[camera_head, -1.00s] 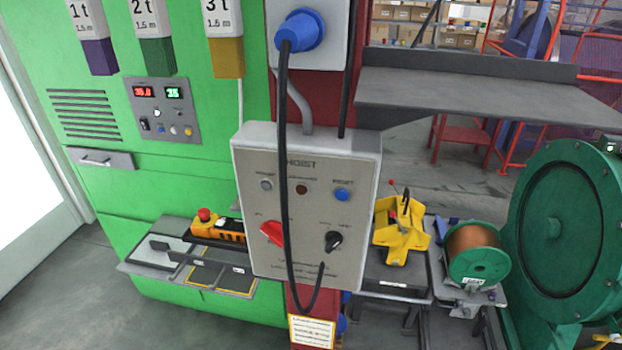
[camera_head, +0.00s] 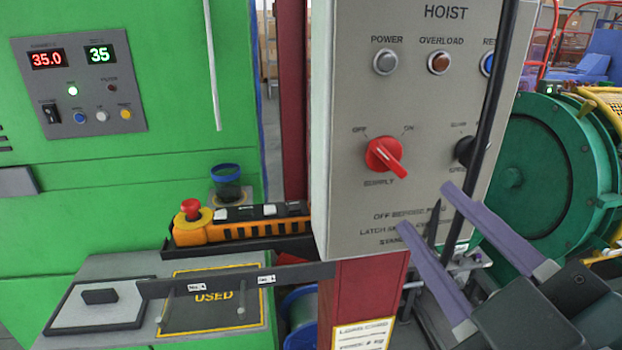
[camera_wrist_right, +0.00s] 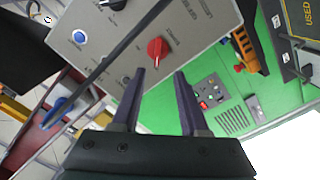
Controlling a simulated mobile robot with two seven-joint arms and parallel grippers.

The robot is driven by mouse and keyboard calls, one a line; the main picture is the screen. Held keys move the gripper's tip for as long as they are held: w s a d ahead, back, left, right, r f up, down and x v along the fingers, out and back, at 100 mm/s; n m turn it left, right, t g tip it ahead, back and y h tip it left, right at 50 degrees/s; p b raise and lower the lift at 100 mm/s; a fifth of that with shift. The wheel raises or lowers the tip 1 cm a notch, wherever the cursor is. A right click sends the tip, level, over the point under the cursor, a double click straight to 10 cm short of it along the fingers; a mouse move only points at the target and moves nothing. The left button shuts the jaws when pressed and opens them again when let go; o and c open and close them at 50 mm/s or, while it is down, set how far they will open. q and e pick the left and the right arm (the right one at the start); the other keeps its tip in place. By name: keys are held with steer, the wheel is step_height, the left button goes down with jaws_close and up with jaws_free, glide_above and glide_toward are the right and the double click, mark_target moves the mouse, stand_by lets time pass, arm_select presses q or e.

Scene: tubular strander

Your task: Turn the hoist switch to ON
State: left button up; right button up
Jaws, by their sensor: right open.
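The red SUPPLY switch (camera_head: 384,157) is on the front of the grey HOIST box (camera_head: 350,215), with OFF at its upper left and ON at its upper right. Its bar slants from upper left to lower right, in line with OFF. My right gripper (camera_head: 426,208) is open and empty, below and right of the switch, with its purple fingers apart from it. In the right wrist view, the switch (camera_wrist_right: 157,48) shows just beyond the gap between the fingertips (camera_wrist_right: 160,72). My left gripper is not in view.
A black cable (camera_head: 495,100) hangs before the box, partly covering a black knob (camera_head: 464,151). POWER (camera_head: 386,61) and OVERLOAD (camera_head: 439,61) lamps sit above the switch. An orange pendant (camera_head: 240,228) lies at left. A green spool (camera_head: 540,170) stands at right.

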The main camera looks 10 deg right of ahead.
mark_target(391, 162)
steer(key=w+p, duration=0.1)
steer(key=w, duration=0.3)
steer(key=w+p, duration=0.1)
steer(key=w, duration=0.3)
steer(key=shift+w+d+r, duration=0.15)
steer(key=shift+w, duration=0.65)
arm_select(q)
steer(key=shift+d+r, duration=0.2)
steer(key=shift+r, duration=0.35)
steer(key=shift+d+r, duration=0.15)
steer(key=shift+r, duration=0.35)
arm_select(e)
steer(key=shift+c, duration=1.3)
jaws_close()
